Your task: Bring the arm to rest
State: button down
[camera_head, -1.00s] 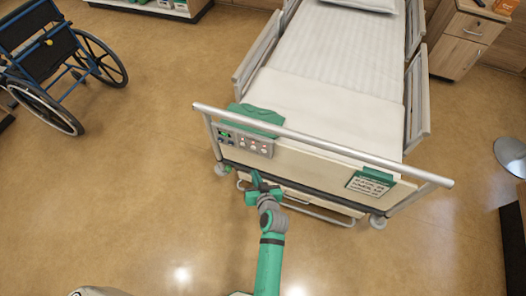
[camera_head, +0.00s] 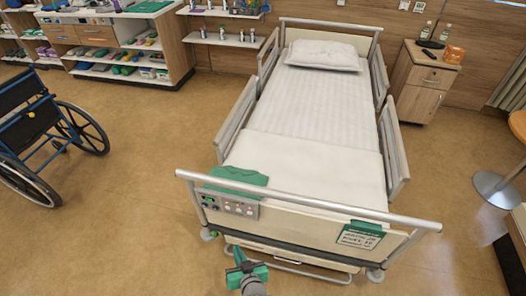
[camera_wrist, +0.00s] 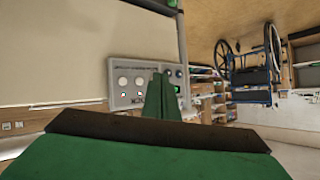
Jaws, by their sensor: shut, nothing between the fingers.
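My gripper (camera_head: 247,268) is at the bottom of the head view, in front of the foot end of the bed (camera_head: 300,160). Its green fingers are shut and hold nothing. Most of my arm is below the picture's edge. In the wrist view the green gripper (camera_wrist: 158,100) fills the lower part, and the bed's control panel (camera_wrist: 128,82) with its round knobs shows just beyond it. I cannot tell the exact gap between gripper and panel.
A wheelchair (camera_head: 45,140) stands at left, a bedside cabinet (camera_head: 422,85) at back right. The floor (camera_head: 130,220) between wheelchair and bed is clear.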

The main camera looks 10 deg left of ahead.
jog(key=s+d+r+m+t+h, duration=0.1)
jog(key=s+d+r+m+h, duration=0.1)
jog(key=s+d, duration=0.45)
jog(key=s+d+r+m+t+h, duration=0.1)
jog(key=s+d+r+t+h, duration=0.15)
jog(key=s+d, duration=0.45)
jog(key=s+d+r+m+t+h, duration=0.1)
jog(key=s+d+r+h, duration=0.1)
jog(key=s+r, duration=1)
jog(key=shift+s+d+r+t, duration=0.2)
jog(key=shift+d+r+t, duration=0.15)
jog(key=shift+d+r, duration=0.3)
jog(key=shift+a+r+h, duration=0.1)
jog(key=shift+a+h, duration=0.05)
jog(key=shift+h, duration=0.1)
